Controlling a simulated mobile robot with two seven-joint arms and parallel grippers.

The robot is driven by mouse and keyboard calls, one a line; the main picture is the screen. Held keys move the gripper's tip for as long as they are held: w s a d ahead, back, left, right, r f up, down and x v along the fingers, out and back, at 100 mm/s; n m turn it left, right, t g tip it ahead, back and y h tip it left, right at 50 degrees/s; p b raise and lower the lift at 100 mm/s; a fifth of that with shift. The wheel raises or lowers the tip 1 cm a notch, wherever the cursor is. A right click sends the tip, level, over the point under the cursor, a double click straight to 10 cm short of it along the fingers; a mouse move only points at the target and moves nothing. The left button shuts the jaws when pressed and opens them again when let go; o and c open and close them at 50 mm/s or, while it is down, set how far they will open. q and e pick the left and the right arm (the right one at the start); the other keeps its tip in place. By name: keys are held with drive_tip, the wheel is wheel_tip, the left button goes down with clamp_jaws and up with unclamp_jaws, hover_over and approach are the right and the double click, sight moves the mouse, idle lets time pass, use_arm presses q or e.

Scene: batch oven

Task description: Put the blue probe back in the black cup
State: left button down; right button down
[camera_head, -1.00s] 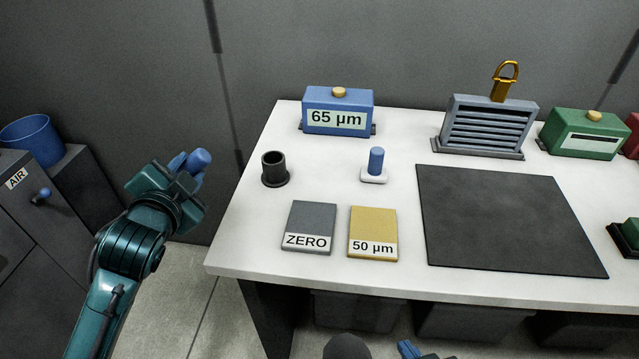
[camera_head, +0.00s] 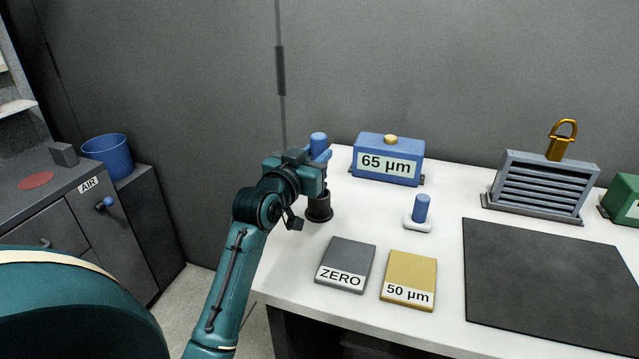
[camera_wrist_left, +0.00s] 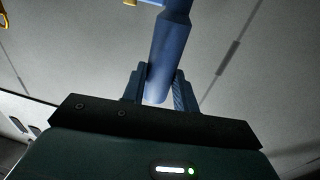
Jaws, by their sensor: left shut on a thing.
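My left gripper (camera_head: 319,163) is shut on the blue probe (camera_head: 318,142), whose rounded top sticks up above the fingers. In the left wrist view the blue probe (camera_wrist_left: 171,45) stands between the two fingers (camera_wrist_left: 160,90). The black cup (camera_head: 319,209) stands near the left edge of the white table, directly below the gripper in the head view. The gripper hides the cup's upper part, so I cannot tell whether the probe's lower end is inside the cup or above it. My right gripper is not in view.
A blue knob on a white base (camera_head: 418,225) stands right of the cup. Behind is the blue 65 µm box (camera_head: 388,160). The ZERO plate (camera_head: 346,262) and yellow 50 µm plate (camera_head: 410,272) lie in front. A dark mat (camera_head: 540,275) and grey louvred block (camera_head: 543,185) are farther right.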

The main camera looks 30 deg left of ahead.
use_arm(q)
drive_tip(key=shift+f, duration=2.2)
drive_tip(key=shift+f, duration=0.2)
drive_tip(key=c, duration=1.1)
unclamp_jaws()
drive_tip(key=shift+r, duration=0.1)
drive_tip(key=s, duration=0.4)
drive_tip(key=s+d, duration=0.1)
drive_tip(key=s, duration=0.3)
drive_tip(key=s+b, duration=0.1)
drive_tip(key=s, duration=0.3)
drive_tip(key=shift+d+r, duration=0.15)
drive_tip(key=shift+d, duration=0.05)
